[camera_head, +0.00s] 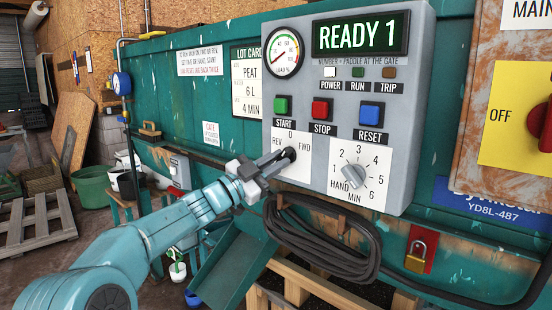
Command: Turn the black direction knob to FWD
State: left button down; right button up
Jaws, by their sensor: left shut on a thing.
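The black direction knob (290,154) sits on a white plate marked REV, 0 and FWD, at the lower left of the grey control panel (408,140). My left gripper (279,160) reaches it from the left and is shut on it. The fingers hide part of the knob, so I cannot tell clearly which mark it points to. The display (361,34) reads READY 1. My right gripper is not in view.
Green START (283,106), red STOP (322,109) and blue RESET (371,114) buttons sit above the knob. A grey timer dial (353,176) is to its right. A coiled black cable (320,245) hangs below the panel.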

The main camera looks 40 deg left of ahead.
pick_arm(q)
jog(key=shift+r+m+h, duration=0.1)
jog(key=shift+m+h, duration=0.3)
jog(key=shift+m, duration=0.4)
jog(key=shift+p, duration=0.3)
jog(key=c, duration=1.1)
grip_release()
jog(key=b+v, duration=0.1)
jog(key=v, duration=0.7)
jog(key=b+v, duration=0.2)
jog(key=v, duration=0.6)
jog(key=shift+s+a+r, duration=0.15)
jog(key=shift+s, duration=0.15)
